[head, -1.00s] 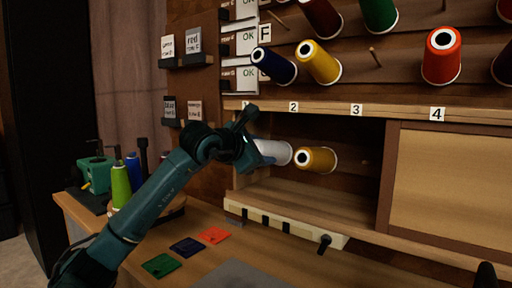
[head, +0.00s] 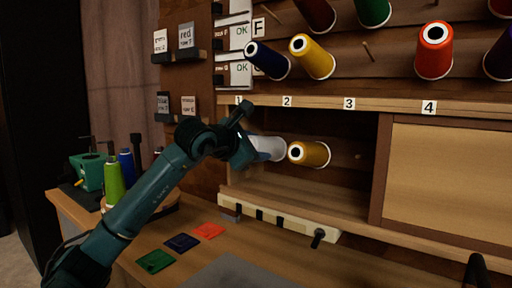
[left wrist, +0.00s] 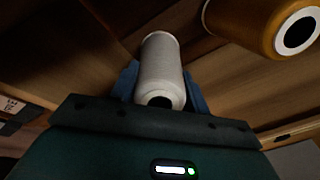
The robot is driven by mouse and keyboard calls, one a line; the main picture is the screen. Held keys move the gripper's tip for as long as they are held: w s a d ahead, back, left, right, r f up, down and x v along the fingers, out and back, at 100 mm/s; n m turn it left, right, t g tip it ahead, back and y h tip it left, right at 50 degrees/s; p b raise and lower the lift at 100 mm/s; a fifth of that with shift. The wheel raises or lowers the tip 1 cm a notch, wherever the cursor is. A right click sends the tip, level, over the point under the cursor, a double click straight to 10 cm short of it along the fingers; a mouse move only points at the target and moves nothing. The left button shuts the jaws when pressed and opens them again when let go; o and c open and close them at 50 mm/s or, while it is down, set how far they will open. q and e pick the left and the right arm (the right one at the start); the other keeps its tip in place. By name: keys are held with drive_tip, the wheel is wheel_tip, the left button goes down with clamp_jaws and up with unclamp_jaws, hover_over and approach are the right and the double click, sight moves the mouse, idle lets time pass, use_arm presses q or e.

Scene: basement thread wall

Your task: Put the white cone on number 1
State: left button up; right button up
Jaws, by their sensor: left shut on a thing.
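The white cone (head: 270,147) is in the left part of the open compartment, below the number 1 label (head: 239,100). My left gripper (head: 250,149) is shut on the cone. In the left wrist view the white cone (left wrist: 160,75) lies between the blue fingers (left wrist: 162,90), its dark hollow end toward the camera. A peg behind the cone is hidden, so I cannot tell whether the cone is seated on one. My right gripper does not clearly show; only a dark piece is at the lower right edge.
A yellow-brown cone (head: 309,154) is close to the right, below number 2 (head: 287,101). The wooden ledge (head: 330,104) runs above. A closed panel (head: 450,180) bounds the compartment on the right. Coloured cards (head: 182,243) lie on the table below.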

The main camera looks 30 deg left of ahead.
use_arm(q)
drive_tip(key=o, duration=1.2)
drive_tip(key=shift+o, duration=0.2)
drive_tip(key=shift+f, duration=0.1)
drive_tip(key=v, duration=1.3)
drive_tip(key=shift+b, duration=0.45)
drive_tip(key=shift+s+a, duration=0.1)
